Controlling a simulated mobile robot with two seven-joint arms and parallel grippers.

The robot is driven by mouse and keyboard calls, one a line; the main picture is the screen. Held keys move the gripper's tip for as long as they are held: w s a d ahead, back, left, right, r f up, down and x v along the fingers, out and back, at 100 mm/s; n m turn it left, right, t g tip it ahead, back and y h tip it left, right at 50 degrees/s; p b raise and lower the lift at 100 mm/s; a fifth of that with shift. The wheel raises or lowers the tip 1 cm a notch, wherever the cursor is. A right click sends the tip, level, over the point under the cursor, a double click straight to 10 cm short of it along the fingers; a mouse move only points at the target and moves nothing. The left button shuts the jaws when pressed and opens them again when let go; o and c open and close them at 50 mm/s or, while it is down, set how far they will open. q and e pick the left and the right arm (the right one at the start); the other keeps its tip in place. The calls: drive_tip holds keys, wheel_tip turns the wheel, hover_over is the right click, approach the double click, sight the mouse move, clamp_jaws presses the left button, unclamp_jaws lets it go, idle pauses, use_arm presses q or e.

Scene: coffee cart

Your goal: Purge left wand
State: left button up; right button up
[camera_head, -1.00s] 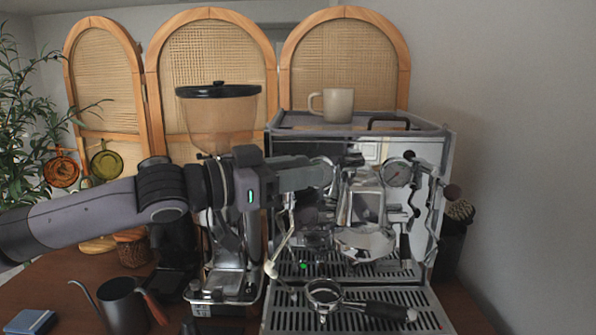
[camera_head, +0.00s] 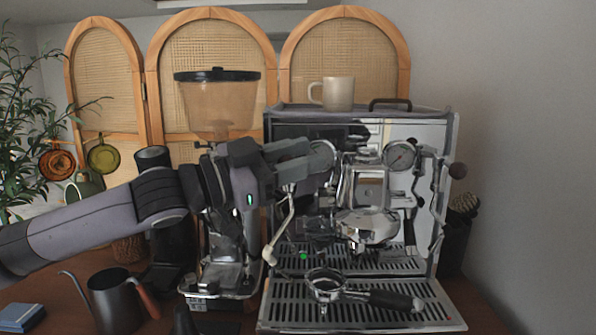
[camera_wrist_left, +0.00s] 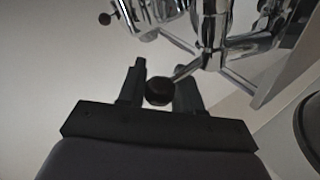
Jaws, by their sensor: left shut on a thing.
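The chrome espresso machine (camera_head: 378,287) stands at the right, above a slotted drip tray. Its left wand (camera_head: 281,232) hangs down at the machine's left front, with its tip over the tray area. My left gripper (camera_head: 312,160) reaches in from the left above the wand. In the left wrist view, the gripper (camera_wrist_left: 160,88) is shut on a round dark knob (camera_wrist_left: 158,91) at the end of a chrome stem. The head view hides this knob behind the fingers. My right gripper is not in view.
A portafilter (camera_head: 325,283) lies on the drip tray. A cream mug (camera_head: 338,94) stands on top of the machine. The grinder (camera_head: 218,108) is close behind my left wrist. A dark kettle (camera_head: 112,300) stands at the front left, with a blue box (camera_head: 22,317) beside it.

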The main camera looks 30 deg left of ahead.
use_arm(q)
drive_tip(key=shift+d+f+m+h+b, duration=0.15)
drive_tip(key=shift+f+m+h+b, duration=0.35)
drive_tip(key=shift+f+m+b, duration=0.55)
drive_tip(key=shift+s+r+m, duration=0.1)
drive_tip(key=shift+r+m, duration=0.15)
drive_tip(key=shift+c, duration=0.2)
drive_tip(key=o, duration=1)
drive_tip(key=shift+r, duration=0.15)
